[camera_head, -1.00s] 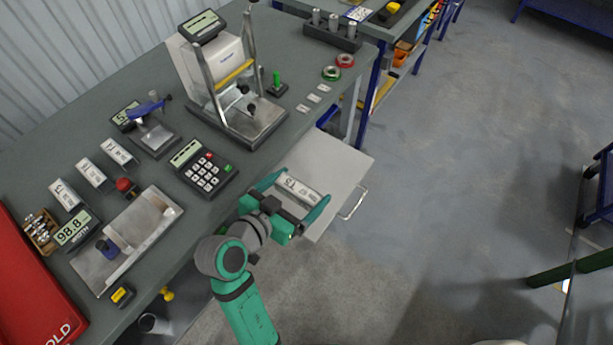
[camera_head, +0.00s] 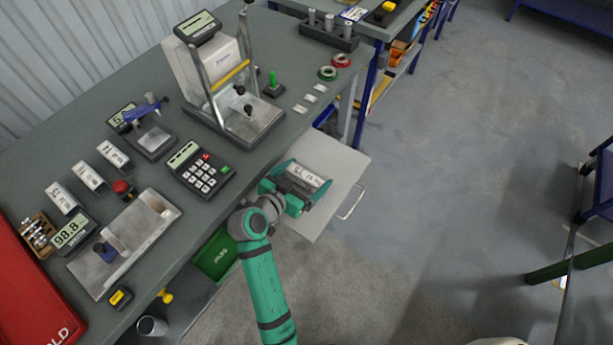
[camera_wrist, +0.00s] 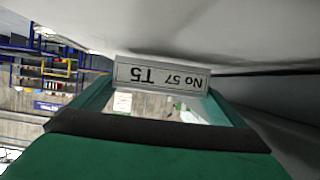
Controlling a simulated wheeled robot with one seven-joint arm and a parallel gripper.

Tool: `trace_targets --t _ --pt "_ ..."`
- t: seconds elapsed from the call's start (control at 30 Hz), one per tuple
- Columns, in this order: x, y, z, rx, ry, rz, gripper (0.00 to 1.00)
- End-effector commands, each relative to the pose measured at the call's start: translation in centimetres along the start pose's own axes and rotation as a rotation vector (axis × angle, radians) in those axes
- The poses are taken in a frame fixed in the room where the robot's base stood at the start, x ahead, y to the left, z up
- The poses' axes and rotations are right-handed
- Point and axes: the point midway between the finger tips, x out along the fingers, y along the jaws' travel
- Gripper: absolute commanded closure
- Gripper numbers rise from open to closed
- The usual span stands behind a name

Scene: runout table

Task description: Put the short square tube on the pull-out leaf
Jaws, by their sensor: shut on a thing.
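The short square tube (camera_head: 308,175) is pale, with a printed label. In the wrist view the tube (camera_wrist: 160,75) reads "No 57 T5" upside down and lies across between the two fingers. My gripper (camera_head: 303,184) is shut on it, with a green finger at each end. The gripper also shows in the wrist view (camera_wrist: 165,108). Tube and gripper are over the pull-out leaf (camera_head: 342,172), a pale board at the table's front edge. The tube lies flat, on or close to the leaf; I cannot tell if it touches.
Three similar white labelled pieces (camera_head: 88,176) lie on the bench at left. A green bin (camera_head: 216,255) sits below the bench.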

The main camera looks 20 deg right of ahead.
Motion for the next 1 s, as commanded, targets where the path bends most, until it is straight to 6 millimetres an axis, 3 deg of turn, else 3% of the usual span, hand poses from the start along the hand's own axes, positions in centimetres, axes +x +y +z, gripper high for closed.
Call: trace_targets --t 0.1,0.43,0.47,0.5,0.77,1.0 --pt "0.4 0.0 0.9 0.000 0.001 0.001 0.32" --pt "0.5 0.0 1.1 0.000 0.001 0.000 0.32" --pt "0.5 0.1 1.1 0.000 0.001 0.001 0.02" --pt "0.5 0.1 1.1 0.001 0.001 0.001 0.00" --pt "0.4 0.0 0.9 0.001 0.002 0.000 0.00" --pt "-2.8 -0.1 0.9 0.002 0.000 -0.003 0.00"
